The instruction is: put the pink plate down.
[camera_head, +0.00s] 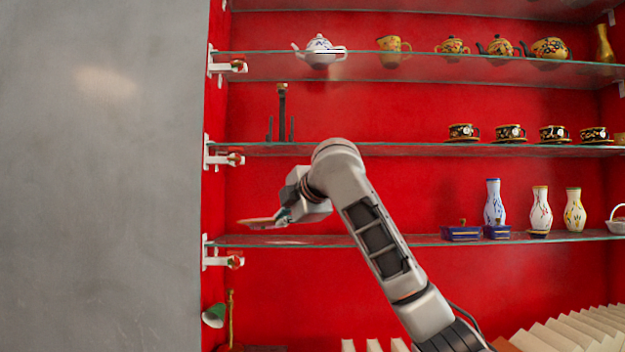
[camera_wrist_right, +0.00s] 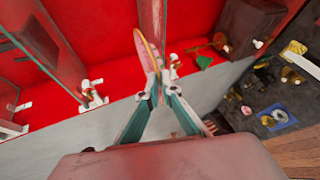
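The pink plate (camera_head: 262,223) shows nearly edge-on in the head view, at the left end of the lower glass shelf (camera_head: 340,241). It looks roughly level and a little above the glass; I cannot tell whether any part touches it. My right gripper (camera_head: 282,216) comes from the right and is shut on the plate's near right edge. In the right wrist view the plate (camera_wrist_right: 147,48) stands out beyond the fingertips, and the two fingers (camera_wrist_right: 158,84) close on its rim. My left gripper is in neither view.
Blue boxes (camera_head: 461,233) and several vases (camera_head: 494,203) stand on the right of the same shelf. A dark stand (camera_head: 282,115) is on the shelf above, with cups (camera_head: 510,132) to its right. A white teapot (camera_head: 319,51) is higher up. The lower shelf's left part looks clear.

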